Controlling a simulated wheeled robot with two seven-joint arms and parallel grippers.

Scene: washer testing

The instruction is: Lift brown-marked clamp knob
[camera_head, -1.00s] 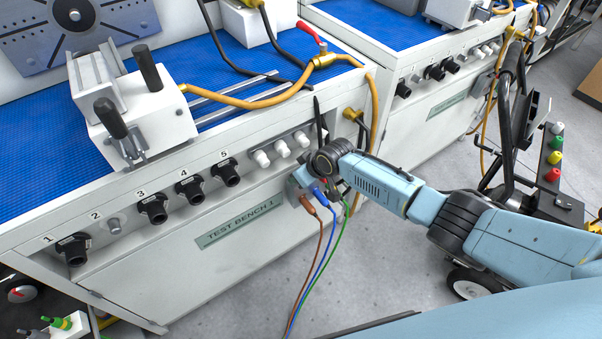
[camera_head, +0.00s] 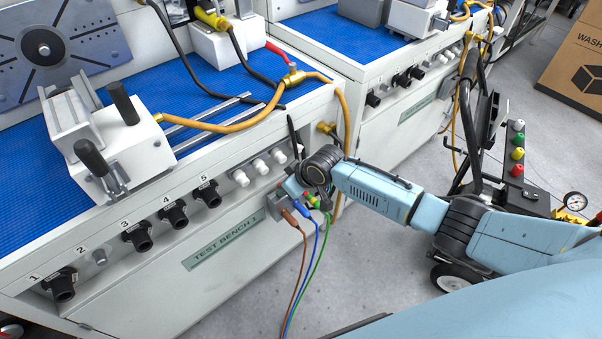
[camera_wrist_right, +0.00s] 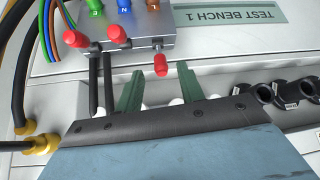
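A grey terminal block (camera_wrist_right: 125,48) with brown, blue and green cables fills the top left of the right wrist view. It carries several red knobs. The knob (camera_wrist_right: 160,65) on the brown side sticks out on a short metal stem, apart from the blue-side knob (camera_wrist_right: 117,33) and the green-side knob (camera_wrist_right: 75,38). My right gripper (camera_wrist_right: 160,76) has its two green fingers apart, one on each side of the brown-side knob; contact cannot be told. In the head view, the block (camera_head: 277,207) sits at the bench front, partly hidden by my right wrist. My left gripper is not in view.
The bench front has black sockets (camera_head: 174,214) and white knobs (camera_head: 261,166) beside the block. A yellow hose (camera_head: 342,125) hangs close behind my right wrist. The brown, blue and green cables (camera_head: 305,275) hang to the floor. A cardboard box (camera_head: 572,65) stands far right.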

